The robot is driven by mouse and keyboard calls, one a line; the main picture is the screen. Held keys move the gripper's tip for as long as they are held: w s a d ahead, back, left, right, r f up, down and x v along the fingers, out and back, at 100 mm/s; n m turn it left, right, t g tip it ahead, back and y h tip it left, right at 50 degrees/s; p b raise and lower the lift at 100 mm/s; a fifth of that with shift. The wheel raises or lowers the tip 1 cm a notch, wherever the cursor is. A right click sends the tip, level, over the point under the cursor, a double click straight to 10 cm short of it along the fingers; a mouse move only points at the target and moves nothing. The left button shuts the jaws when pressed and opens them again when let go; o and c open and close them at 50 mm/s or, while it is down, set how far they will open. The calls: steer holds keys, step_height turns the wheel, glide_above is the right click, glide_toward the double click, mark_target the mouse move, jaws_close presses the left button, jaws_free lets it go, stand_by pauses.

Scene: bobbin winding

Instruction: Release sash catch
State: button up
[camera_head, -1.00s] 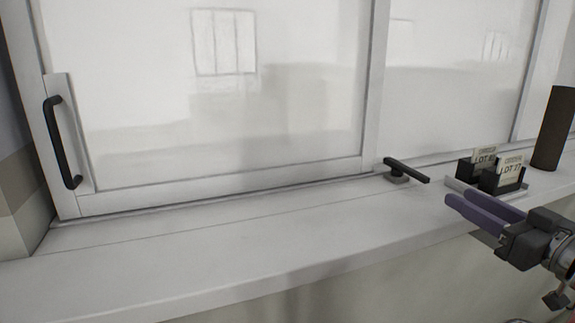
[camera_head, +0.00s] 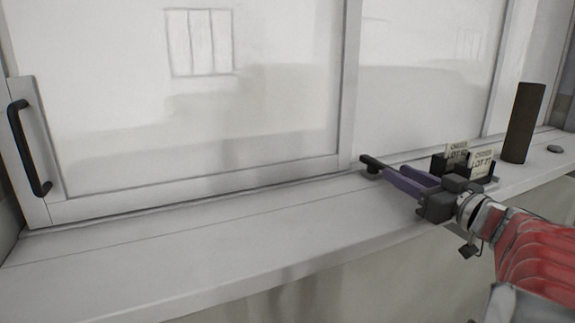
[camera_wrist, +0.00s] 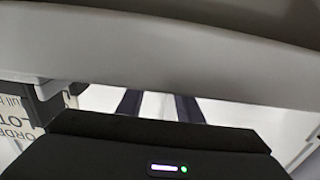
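The sash catch (camera_head: 371,165) is a small dark lever on a round base, on the white sill by the foot of the sliding sash (camera_head: 200,190). Its left end and base show in the head view. The rest of the lever is hidden by my gripper (camera_head: 394,173). My gripper's two purple fingers point left at the catch, with a gap between them. The fingers also show apart in the wrist view (camera_wrist: 159,104), and no lever is visible between them there. I cannot tell whether the fingers touch or straddle the lever.
Black card holders (camera_head: 481,171) with lot cards stand close behind my gripper. A black handle (camera_head: 29,148) is on the sash's left side. The sill (camera_head: 200,235) is clear at left.

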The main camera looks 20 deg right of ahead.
steer(key=shift+w, duration=1.45)
steer(key=shift+c, duration=0.5)
jaws_close()
